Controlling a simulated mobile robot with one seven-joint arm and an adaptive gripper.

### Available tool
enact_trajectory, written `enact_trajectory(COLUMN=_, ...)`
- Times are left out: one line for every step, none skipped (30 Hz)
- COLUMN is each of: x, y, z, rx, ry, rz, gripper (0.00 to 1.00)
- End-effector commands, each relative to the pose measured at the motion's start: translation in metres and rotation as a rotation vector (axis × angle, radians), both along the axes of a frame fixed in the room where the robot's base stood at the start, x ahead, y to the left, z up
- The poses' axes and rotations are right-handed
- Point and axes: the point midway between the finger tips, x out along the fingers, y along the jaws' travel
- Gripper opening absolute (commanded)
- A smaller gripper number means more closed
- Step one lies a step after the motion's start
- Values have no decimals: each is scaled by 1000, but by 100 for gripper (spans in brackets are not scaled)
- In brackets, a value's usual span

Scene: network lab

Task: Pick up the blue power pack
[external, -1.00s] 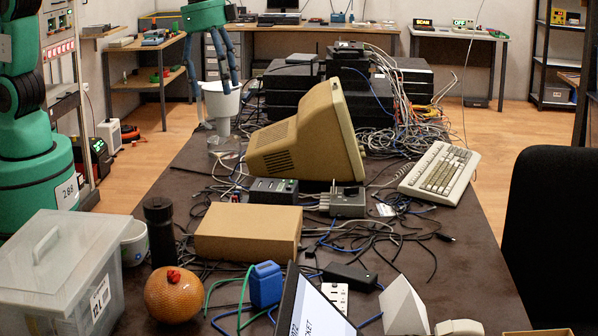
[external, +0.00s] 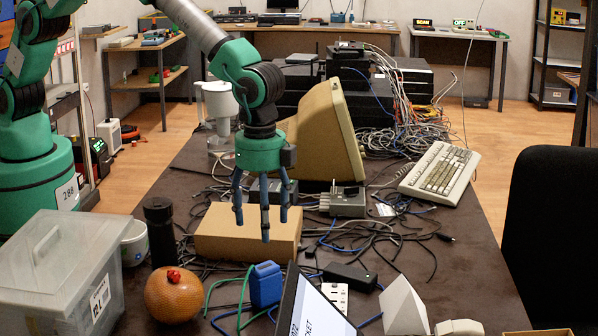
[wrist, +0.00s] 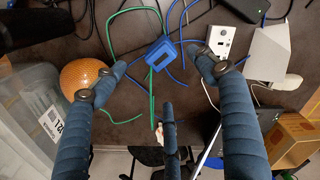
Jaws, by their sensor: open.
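The blue power pack (external: 266,284) is a small blue box standing on the dark table, in front of the brown cardboard box (external: 222,234). Green leads lie beside it. In the wrist view the power pack (wrist: 161,53) sits at the upper middle, between my spread fingers. My gripper (external: 262,215) has several blue-grey fingers and hangs pointing down above the cardboard box, higher than the power pack and apart from it. In the wrist view my gripper (wrist: 158,90) is open with nothing between its fingers.
An orange ball-like object (external: 172,296) and a dark cylinder (external: 160,232) stand left of the power pack, with a clear lidded bin (external: 50,270) beyond. A black adapter (external: 350,277), a white power strip (external: 335,297) and a screen (external: 308,305) lie to the right. Cables cover much of the table.

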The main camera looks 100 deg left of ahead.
Motion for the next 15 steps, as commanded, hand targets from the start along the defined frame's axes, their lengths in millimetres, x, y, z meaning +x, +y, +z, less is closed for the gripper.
enact_trajectory(x=1, y=-3, z=-5, rx=2, ry=3, rz=-6, gripper=72)
enact_trajectory(x=1, y=-4, z=-8, rx=2, ry=4, rz=-8, gripper=72)
enact_trajectory(x=2, y=-6, z=-10, rx=2, ry=5, rz=-10, gripper=72)
enact_trajectory(x=2, y=-6, z=-11, rx=2, ry=6, rz=-11, gripper=72)
enact_trajectory(x=2, y=-7, z=-12, rx=2, ry=6, rz=-12, gripper=72)
enact_trajectory(x=2, y=-7, z=-12, rx=2, ry=6, rz=-13, gripper=72)
enact_trajectory(x=2, y=-7, z=-12, rx=2, ry=6, rz=-13, gripper=72)
enact_trajectory(x=2, y=-7, z=-12, rx=2, ry=6, rz=-13, gripper=72)
enact_trajectory(x=2, y=-7, z=-12, rx=2, ry=6, rz=-12, gripper=72)
enact_trajectory(x=2, y=-7, z=-12, rx=2, ry=6, rz=-12, gripper=72)
enact_trajectory(x=2, y=-7, z=-12, rx=2, ry=6, rz=-12, gripper=72)
enact_trajectory(x=2, y=-6, z=-12, rx=2, ry=6, rz=-12, gripper=72)
enact_trajectory(x=2, y=-6, z=-12, rx=2, ry=6, rz=-12, gripper=72)
enact_trajectory(x=2, y=-6, z=-12, rx=2, ry=6, rz=-12, gripper=72)
enact_trajectory(x=2, y=-6, z=-12, rx=2, ry=6, rz=-12, gripper=72)
